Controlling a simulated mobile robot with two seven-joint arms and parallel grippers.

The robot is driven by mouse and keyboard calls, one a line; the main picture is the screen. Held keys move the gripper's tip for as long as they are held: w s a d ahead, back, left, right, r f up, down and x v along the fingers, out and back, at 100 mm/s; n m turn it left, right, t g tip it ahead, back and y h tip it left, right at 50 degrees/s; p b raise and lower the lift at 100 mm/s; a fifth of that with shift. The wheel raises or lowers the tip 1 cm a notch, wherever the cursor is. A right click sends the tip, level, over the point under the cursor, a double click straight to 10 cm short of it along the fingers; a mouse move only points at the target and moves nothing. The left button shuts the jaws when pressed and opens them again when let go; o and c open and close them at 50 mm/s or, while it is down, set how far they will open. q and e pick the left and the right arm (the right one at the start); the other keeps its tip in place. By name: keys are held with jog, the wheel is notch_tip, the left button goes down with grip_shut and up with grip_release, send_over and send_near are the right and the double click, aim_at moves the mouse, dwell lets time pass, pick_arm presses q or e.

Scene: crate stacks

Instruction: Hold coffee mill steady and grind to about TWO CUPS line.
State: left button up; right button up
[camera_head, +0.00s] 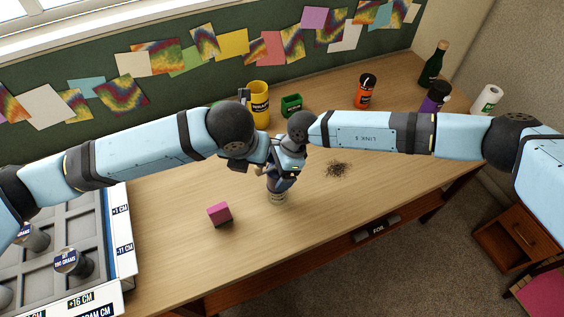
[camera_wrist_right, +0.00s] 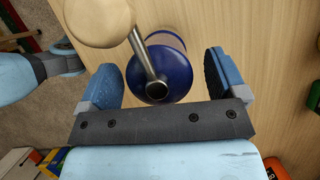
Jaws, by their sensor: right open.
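The coffee mill (camera_head: 277,198) stands on the wooden table (camera_head: 310,215). In the head view only its lower part shows below my arms, so the line and fill level cannot be read. In the right wrist view the mill's round blue top (camera_wrist_right: 172,63) carries a silver crank (camera_wrist_right: 143,52) with a cream knob (camera_wrist_right: 98,18). My right gripper (camera_head: 282,176) is open above the mill, its fingers on either side of the blue top with visible gaps. My left gripper (camera_head: 262,153) is close beside it, and its fingers are mostly hidden.
A pink cube (camera_head: 219,214) and a dark scatter of grounds (camera_head: 337,169) lie near the mill. A yellow container (camera_head: 259,103), green box (camera_head: 291,104), orange jar (camera_head: 366,92) and dark bottle (camera_head: 433,66) stand at the back. A grey tray (camera_head: 122,236) with weights is at left.

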jog(key=c, duration=1)
jog(key=o, duration=1)
jog(key=shift+r, duration=0.1)
jog(key=v, duration=1.1)
jog(key=shift+d+r, duration=0.3)
jog(key=shift+r, duration=0.05)
